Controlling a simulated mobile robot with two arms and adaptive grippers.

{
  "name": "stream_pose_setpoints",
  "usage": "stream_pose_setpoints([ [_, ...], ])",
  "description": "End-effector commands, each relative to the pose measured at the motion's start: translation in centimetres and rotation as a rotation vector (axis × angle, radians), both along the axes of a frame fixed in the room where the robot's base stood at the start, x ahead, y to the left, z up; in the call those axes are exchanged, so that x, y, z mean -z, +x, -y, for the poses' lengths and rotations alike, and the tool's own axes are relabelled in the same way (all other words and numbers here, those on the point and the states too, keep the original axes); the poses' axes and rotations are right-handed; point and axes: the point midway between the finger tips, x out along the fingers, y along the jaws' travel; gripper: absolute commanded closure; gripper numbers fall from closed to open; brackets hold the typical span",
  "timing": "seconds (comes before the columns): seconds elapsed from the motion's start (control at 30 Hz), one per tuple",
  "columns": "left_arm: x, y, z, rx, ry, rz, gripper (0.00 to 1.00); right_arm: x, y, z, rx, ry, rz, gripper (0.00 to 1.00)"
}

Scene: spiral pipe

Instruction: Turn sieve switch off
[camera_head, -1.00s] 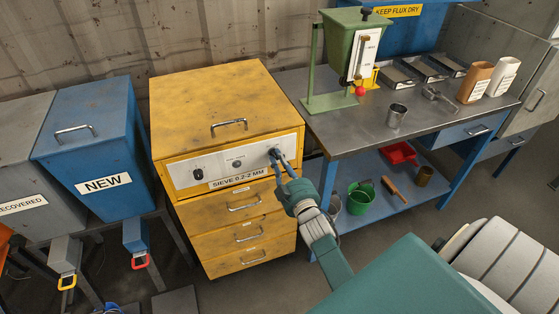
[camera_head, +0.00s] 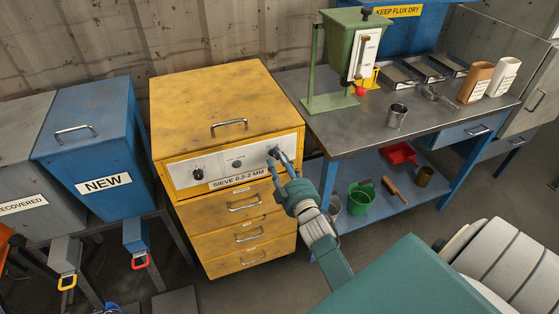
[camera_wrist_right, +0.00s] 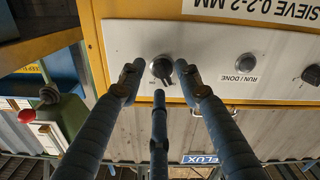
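The yellow sieve cabinet (camera_head: 215,100) stands left of the workbench, with a white control panel (camera_head: 217,167) on its front. A round switch knob (camera_head: 274,152) sits at the panel's right end, partly hidden by my fingers. My right gripper (camera_head: 284,160) reaches to it from the front. In the right wrist view, which shows the panel upside down, my gripper (camera_wrist_right: 158,76) has its fingers spread on both sides of the grey knob (camera_wrist_right: 161,67), and a third finger is close by. Gaps show between fingers and knob; contact is unclear. My left gripper is out of view.
A dark dial (camera_head: 198,174) is on the panel's left, with a small "RUN DONE" indicator (camera_head: 237,164) between. A blue bin marked NEW (camera_head: 95,145) stands left. The workbench (camera_head: 350,130) on the right holds a green hopper (camera_head: 352,50) and a metal cup (camera_head: 396,116).

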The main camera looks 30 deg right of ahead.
Motion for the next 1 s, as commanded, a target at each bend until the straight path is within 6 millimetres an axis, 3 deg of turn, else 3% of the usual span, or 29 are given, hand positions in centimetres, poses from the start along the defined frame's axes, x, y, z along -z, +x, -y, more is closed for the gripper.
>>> stream_pose_setpoints([
  [0.23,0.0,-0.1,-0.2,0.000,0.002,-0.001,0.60,0.0,-0.1,0.0,-0.001,0.001,0.001,0.66],
  [0.37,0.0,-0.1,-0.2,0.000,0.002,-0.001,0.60,0.1,-1.1,-0.3,0.000,0.002,-0.001,0.66],
  [0.8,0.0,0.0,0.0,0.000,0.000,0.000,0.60,0.1,-9.5,-2.3,0.001,0.003,-0.003,0.66],
  [1.0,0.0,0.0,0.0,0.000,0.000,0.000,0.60,0.0,-11.4,-2.8,0.000,0.001,0.000,0.66],
])
